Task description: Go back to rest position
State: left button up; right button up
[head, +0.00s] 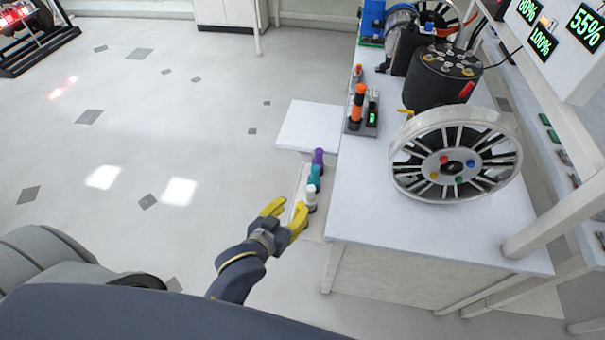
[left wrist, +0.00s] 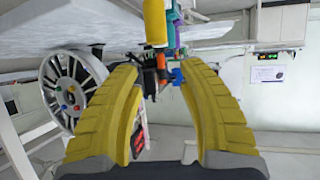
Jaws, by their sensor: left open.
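My left gripper (head: 287,213) has yellow fingers and is beside the near left end of the white workbench (head: 345,215) in the head view. Its fingers are apart, with nothing between them. In the left wrist view the two curved yellow fingers (left wrist: 162,95) frame the bench items beyond. A row of small upright pieces stands close by: a white one (head: 310,200), a teal one (head: 314,178) and a purple one (head: 318,158). I cannot tell whether the gripper touches the white one. My right gripper does not show.
A silver wheel (head: 455,160) with coloured dots stands on the bench, also in the left wrist view (left wrist: 72,88). Behind it is a black cylindrical motor (head: 440,80). An orange-and-black tool (head: 357,105) stands in a holder. A low white platform (head: 308,125) adjoins the bench. The floor at left is open.

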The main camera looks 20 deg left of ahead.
pick_arm(q)
jog(key=s+a+f+m+g+y, duration=0.3)
jog(key=s+a, duration=0.4)
jog(key=s+a+f+m+g+y, duration=0.2)
jog(key=s+a+m+g+y, duration=0.15)
jog(key=s+a, duration=0.35)
jog(key=s+d+f+n+g+h, duration=0.1)
jog(key=d+f+h, duration=0.15)
jog(key=f, duration=1.45)
jog(key=s+d+f+n+g+h, duration=0.1)
jog(key=s+d+f, duration=0.15)
jog(key=f, duration=1.35)
jog(key=s+f+n+g+h, duration=0.1)
jog(key=s+f+n+g, duration=0.1)
jog(key=s+f, duration=1.7)
jog(key=shift+s+g, duration=0.25)
jog(key=shift+g, duration=0.3)
